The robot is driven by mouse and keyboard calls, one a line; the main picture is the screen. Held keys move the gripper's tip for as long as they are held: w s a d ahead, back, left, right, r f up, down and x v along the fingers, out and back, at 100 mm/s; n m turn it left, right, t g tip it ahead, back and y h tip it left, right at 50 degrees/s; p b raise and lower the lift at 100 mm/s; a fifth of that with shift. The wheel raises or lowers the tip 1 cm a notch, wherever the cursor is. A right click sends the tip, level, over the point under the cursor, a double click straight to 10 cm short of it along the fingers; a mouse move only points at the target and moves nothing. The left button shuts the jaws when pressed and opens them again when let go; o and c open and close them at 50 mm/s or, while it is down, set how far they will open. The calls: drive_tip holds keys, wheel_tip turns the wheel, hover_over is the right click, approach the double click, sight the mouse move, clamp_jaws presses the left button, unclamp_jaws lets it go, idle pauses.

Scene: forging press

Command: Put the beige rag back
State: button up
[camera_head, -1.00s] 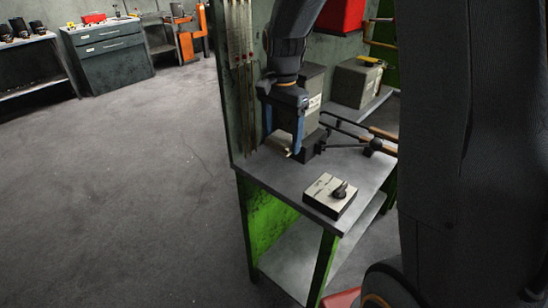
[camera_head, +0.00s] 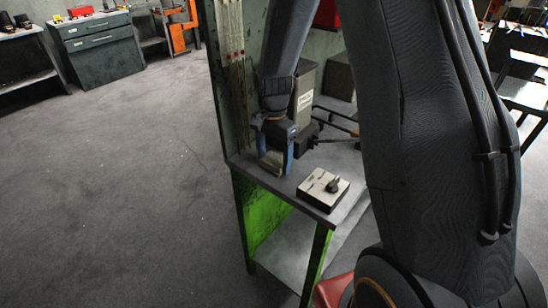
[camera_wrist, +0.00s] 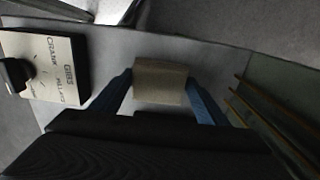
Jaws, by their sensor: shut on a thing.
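The beige rag (camera_wrist: 160,82) shows between the two blue fingers of my gripper (camera_wrist: 161,95) in the wrist view, and the fingers are shut on it. In the head view my gripper (camera_head: 275,162) points down at the front left part of the grey tabletop (camera_head: 314,206), with the rag (camera_head: 269,160) partly hidden between the fingers. The rag is at or just above the tabletop; I cannot tell whether it touches.
A control box with a black knob (camera_head: 323,190) sits on the table to the right of my gripper. A green post with hanging rods (camera_head: 231,40) is at the left. The floor at left is clear.

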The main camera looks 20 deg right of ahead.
sight(274, 160)
drive_tip(key=shift+f, duration=0.2)
drive_tip(key=o, duration=1)
drive_tip(key=shift+r, duration=0.1)
wheel_tip(274, 160, up, 12)
drive_tip(key=b, duration=0.3)
drive_tip(key=s+f+n, duration=0.1)
drive_tip(key=s+n, duration=0.2)
drive_tip(key=s, duration=0.3)
drive_tip(key=s+f+n, duration=0.2)
drive_tip(key=s+n, duration=0.2)
drive_tip(key=s, duration=0.2)
drive_tip(key=s+f+n+t, duration=0.1)
drive_tip(key=s+f+n, duration=0.1)
drive_tip(key=s+n, duration=0.2)
drive_tip(key=shift+s+f, duration=0.2)
drive_tip(key=shift+s, duration=0.8)
